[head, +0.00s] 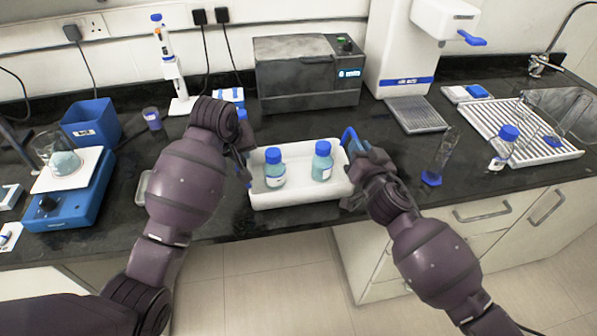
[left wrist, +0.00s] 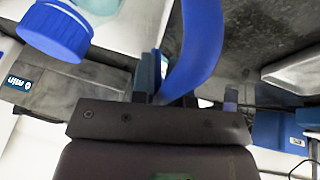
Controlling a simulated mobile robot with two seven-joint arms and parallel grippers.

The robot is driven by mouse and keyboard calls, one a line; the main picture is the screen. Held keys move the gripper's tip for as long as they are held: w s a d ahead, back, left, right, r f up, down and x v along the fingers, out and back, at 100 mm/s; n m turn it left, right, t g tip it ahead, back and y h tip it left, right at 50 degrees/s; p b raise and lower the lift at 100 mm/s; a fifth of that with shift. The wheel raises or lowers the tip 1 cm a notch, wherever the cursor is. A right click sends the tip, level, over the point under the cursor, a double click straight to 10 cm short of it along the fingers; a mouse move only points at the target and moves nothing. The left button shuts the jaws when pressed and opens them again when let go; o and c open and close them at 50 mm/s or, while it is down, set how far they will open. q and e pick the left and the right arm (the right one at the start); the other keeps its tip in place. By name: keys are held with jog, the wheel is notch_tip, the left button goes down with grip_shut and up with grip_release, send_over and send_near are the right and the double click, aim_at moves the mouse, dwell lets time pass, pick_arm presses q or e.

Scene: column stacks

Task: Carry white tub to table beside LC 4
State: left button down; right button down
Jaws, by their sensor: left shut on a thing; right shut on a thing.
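The white tub (head: 300,196) is at the bench's front, between my two arms, and looks level. Two blue-capped bottles (head: 275,168) (head: 322,161) stand upright in it. My left gripper (head: 246,168) is shut on the tub's left blue handle, which shows as a blue loop (left wrist: 192,45) in the left wrist view. My right gripper (head: 358,157) is shut on the right blue handle (head: 348,138). I cannot tell whether the tub touches the bench. No label LC 4 is readable, and no separate table is in view.
On the black bench (head: 225,219), a grey instrument (head: 300,75) and a white dispenser (head: 402,50) stand behind the tub. A blue balance (head: 70,195) is at left. A graduated cylinder (head: 440,155) and a white drying rack (head: 520,128) are at right. Floor (head: 270,275) shows in front.

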pick_arm(q)
jog(key=shift+r, duration=0.15)
pick_arm(e)
jog(key=shift+r, duration=0.2)
